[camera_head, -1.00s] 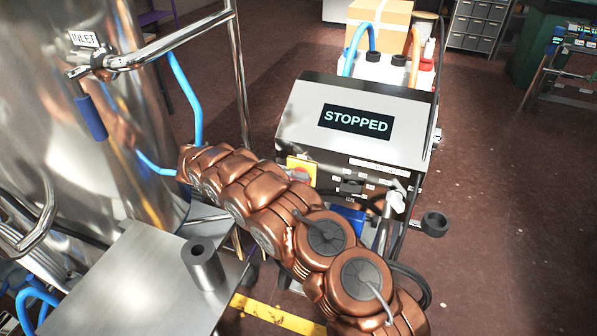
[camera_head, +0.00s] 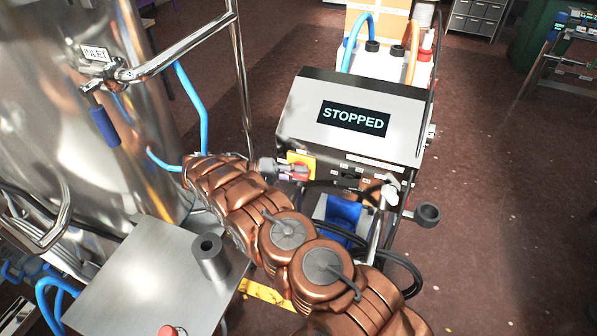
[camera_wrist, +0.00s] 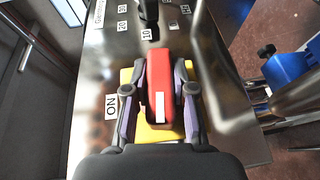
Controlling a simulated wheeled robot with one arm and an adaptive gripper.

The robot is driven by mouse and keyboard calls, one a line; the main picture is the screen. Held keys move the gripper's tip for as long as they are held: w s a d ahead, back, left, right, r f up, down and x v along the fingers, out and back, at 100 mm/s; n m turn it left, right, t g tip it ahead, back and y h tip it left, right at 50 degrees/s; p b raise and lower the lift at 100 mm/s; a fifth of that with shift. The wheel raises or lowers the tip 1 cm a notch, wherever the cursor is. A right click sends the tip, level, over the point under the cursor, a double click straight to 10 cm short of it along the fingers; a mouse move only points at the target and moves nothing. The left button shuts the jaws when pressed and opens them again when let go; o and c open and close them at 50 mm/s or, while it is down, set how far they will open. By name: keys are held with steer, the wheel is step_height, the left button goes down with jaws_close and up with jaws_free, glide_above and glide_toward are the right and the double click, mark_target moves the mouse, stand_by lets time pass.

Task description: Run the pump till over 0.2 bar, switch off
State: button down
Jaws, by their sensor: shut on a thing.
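The pump cabinet (camera_head: 300,112) has a sloped grey top with a display (camera_head: 354,119) reading STOPPED. A red switch handle (camera_wrist: 161,88) sits on a yellow plate (camera_wrist: 158,135) on its front panel; the plate also shows in the head view (camera_head: 303,158). My gripper (camera_head: 290,170) is at this switch. In the wrist view, my gripper (camera_wrist: 161,80) has one finger on each side of the red handle and is shut on it. An ON label (camera_wrist: 110,106) is left of the handle. A black knob (camera_wrist: 149,12) with number labels is above it. No pressure reading shows.
A steel tank (camera_head: 90,130) with an INLET label (camera_head: 97,53) and blue-handled valve (camera_head: 104,125) stands left. A metal table (camera_head: 135,275) with a grey cylinder (camera_head: 210,258) is at lower left. Hoses and a frame surround the cabinet.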

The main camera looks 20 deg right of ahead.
steer(key=c, duration=1)
jaws_free()
steer(key=shift+o, duration=0.2)
